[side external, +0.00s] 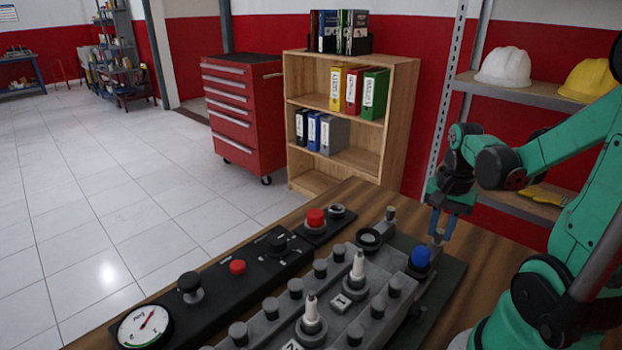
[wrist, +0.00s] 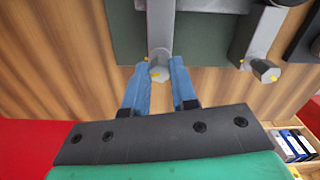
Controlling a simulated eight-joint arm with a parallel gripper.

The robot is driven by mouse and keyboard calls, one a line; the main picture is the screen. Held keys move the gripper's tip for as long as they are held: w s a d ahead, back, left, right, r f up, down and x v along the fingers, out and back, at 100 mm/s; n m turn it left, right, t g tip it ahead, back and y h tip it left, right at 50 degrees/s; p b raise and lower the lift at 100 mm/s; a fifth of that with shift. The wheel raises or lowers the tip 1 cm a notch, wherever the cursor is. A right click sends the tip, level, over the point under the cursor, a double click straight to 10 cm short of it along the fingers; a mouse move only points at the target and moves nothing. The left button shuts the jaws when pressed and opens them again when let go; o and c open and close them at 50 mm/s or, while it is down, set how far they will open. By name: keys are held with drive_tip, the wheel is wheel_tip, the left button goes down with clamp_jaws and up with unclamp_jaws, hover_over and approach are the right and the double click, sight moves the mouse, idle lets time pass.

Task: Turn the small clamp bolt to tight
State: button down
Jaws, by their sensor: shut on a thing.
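In the wrist view, the small clamp bolt (wrist: 160,73) is a pale grey hex head at the end of a grey bracket, with a yellow mark on it. My gripper (wrist: 161,70) has its two blue fingers on either side of this head, shut on it. A small yellow mark also shows on the bracket beside the head. In the side view, my gripper (side external: 440,237) points down at the right end of the engine trainer, by the blue cap. The bolt is mostly hidden by the fingers there.
A larger dark-headed bolt (wrist: 265,70) stands to the right in the wrist view. In the side view, a blue cap (side external: 420,257), grey knobs and white-topped plugs crowd the trainer. A black panel (side external: 235,290) with red buttons lies left. Bare wooden table (side external: 487,250) is to the right.

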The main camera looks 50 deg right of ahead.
sight(439, 231)
drive_tip(key=shift+m, duration=1.1)
drive_tip(key=c, duration=0.7)
unclamp_jaws()
drive_tip(key=shift+r, duration=2.8)
drive_tip(key=shift+a, duration=0.1)
